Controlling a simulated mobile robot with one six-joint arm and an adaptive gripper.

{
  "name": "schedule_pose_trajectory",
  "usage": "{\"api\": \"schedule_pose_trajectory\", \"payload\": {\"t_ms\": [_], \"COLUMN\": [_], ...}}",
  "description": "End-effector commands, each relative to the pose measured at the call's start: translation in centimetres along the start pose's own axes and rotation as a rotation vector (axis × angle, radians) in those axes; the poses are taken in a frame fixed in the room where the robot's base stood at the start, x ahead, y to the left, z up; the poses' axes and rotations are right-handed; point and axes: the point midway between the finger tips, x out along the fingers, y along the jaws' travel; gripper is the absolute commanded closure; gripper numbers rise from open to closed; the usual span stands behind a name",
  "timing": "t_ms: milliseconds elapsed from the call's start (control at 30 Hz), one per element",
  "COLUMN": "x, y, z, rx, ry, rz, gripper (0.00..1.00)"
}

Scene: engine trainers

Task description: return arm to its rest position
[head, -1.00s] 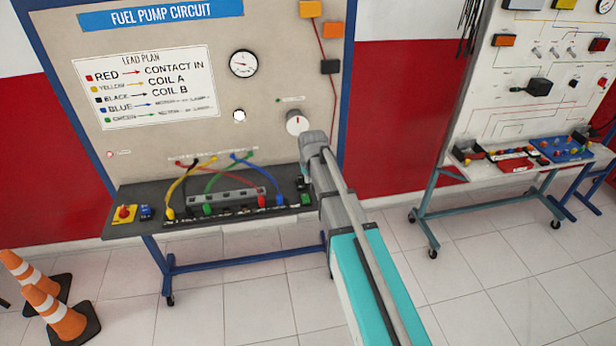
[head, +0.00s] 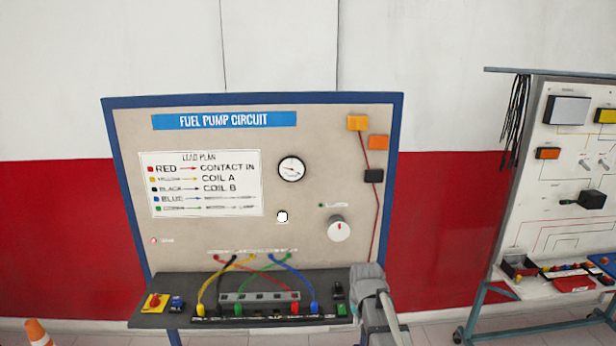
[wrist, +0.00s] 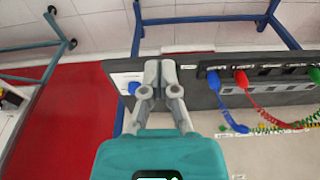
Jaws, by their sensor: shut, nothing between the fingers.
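My arm shows at the bottom right of the fuel pump circuit board (head: 330,150) in the head view, in front of the right end of its dark shelf (head: 190,318). The fingers are not clear there. In the wrist view my gripper (wrist: 160,65) is shut and empty, its two grey fingers together in front of the shelf edge. A blue plug (wrist: 213,80) and a red plug (wrist: 241,78) sit in the shelf to the right of the fingers. I cannot tell whether the fingers touch the shelf.
Coloured leads (head: 245,280) run from the shelf to the board. A red and yellow switch (head: 155,301) sits at the shelf's left end. A second trainer stand (head: 570,180) is at the right. An orange cone (head: 38,334) is at the lower left.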

Motion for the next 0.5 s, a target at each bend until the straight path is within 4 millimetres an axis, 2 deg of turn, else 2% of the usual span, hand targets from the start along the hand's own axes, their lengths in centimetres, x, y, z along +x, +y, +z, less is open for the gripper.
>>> {"api": "schedule_pose_trajectory", "payload": {"t_ms": [33, 200, 333, 500], "x": [0.1, -0.1, -0.3, -0.5], "y": [0.3, 0.9, 1.2, 1.3], "z": [3.2, 9.8, 12.8, 14.0], "rx": [0.003, 0.014, 0.022, 0.024], "ry": [-0.024, -0.102, -0.142, -0.161], "rz": [0.001, 0.002, 0.002, 0.002], "gripper": [1.0, 1.0, 1.0, 1.0]}}
